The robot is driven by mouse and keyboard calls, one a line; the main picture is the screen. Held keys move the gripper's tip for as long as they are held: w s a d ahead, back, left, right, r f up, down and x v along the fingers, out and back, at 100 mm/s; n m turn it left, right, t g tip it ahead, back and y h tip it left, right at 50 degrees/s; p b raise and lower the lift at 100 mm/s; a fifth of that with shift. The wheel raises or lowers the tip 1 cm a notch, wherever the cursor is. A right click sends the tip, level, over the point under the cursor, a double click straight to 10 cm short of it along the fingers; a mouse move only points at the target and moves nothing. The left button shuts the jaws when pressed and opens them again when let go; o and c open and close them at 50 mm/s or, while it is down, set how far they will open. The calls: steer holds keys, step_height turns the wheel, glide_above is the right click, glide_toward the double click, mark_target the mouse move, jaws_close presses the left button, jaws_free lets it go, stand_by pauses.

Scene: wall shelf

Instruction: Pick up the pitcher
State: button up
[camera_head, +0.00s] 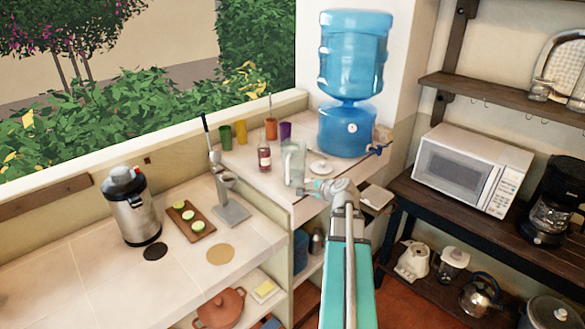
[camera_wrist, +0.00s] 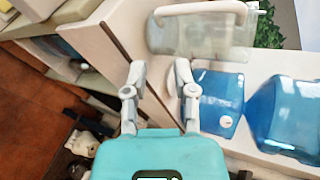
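The pitcher (camera_head: 293,163) is clear glass and stands upright on the counter, left of the blue water dispenser. In the wrist view the pitcher (camera_wrist: 205,36) lies across the top, with its pale handle along its upper edge. My gripper (camera_head: 312,188) is just in front and to the right of the pitcher in the head view. In the wrist view my gripper (camera_wrist: 158,73) has its two fingers spread, with nothing between them. The pitcher is beyond the fingertips, apart from them and mostly toward the right finger.
The blue water dispenser (camera_head: 345,130) and a small white saucer (camera_head: 321,168) stand close to the pitcher. A red-brown bottle (camera_head: 264,158), several coloured cups and a grey lever press (camera_head: 232,212) are to its left. A microwave (camera_head: 463,170) sits on the right shelf.

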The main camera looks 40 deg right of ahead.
mark_target(290, 183)
steer(key=shift+w, duration=0.15)
steer(key=shift+b+x, duration=1.8)
steer(key=shift+x, duration=2.25)
steer(key=shift+f, duration=0.1)
steer(key=shift+b+x, duration=1.25)
steer(key=shift+x, duration=1.5)
jaws_close()
